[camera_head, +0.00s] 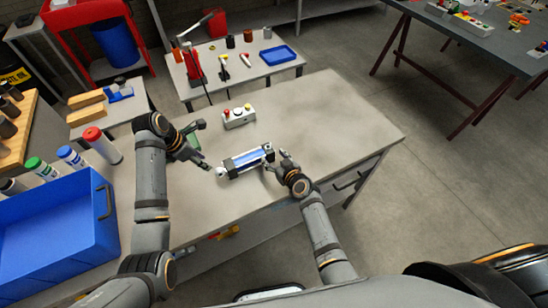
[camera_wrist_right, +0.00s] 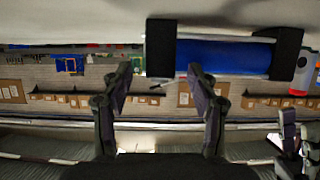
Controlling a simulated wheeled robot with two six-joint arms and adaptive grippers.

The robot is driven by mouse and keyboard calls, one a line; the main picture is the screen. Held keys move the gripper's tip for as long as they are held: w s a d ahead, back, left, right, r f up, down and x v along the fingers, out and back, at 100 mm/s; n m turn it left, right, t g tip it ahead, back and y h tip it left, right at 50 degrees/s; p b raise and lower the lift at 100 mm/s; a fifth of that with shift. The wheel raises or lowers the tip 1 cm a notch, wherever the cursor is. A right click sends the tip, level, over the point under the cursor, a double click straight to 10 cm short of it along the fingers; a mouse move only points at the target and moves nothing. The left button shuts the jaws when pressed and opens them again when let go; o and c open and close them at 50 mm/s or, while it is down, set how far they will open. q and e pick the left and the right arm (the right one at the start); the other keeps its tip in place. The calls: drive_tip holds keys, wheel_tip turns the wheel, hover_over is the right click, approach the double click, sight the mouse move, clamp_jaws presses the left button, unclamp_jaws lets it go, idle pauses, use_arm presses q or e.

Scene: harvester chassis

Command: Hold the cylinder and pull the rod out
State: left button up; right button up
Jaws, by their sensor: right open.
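The cylinder (camera_head: 246,161), with a blue barrel and black end blocks, lies on the grey workbench. In the right wrist view its blue barrel (camera_wrist_right: 222,55) and black ends span the top right. My right gripper (camera_head: 277,161) is open and empty beside the cylinder's right end, with one finger near the black end block in the wrist view. My left gripper (camera_head: 203,143) appears open and empty, up and left of the rod end, apart from it.
A small control box (camera_head: 239,117) with coloured buttons stands behind the cylinder. A blue bin (camera_head: 60,230) and several coloured-cap tubes (camera_head: 102,146) stand at the left. The workbench (camera_head: 335,120) is clear at the right and back.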

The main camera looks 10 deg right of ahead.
drive_tip(key=shift+w+a+f, duration=0.1)
drive_tip(key=shift+w, duration=0.1)
drive_tip(key=shift+c, duration=0.2)
clamp_jaws()
drive_tip(key=c, duration=0.6)
unclamp_jaws()
clamp_jaws()
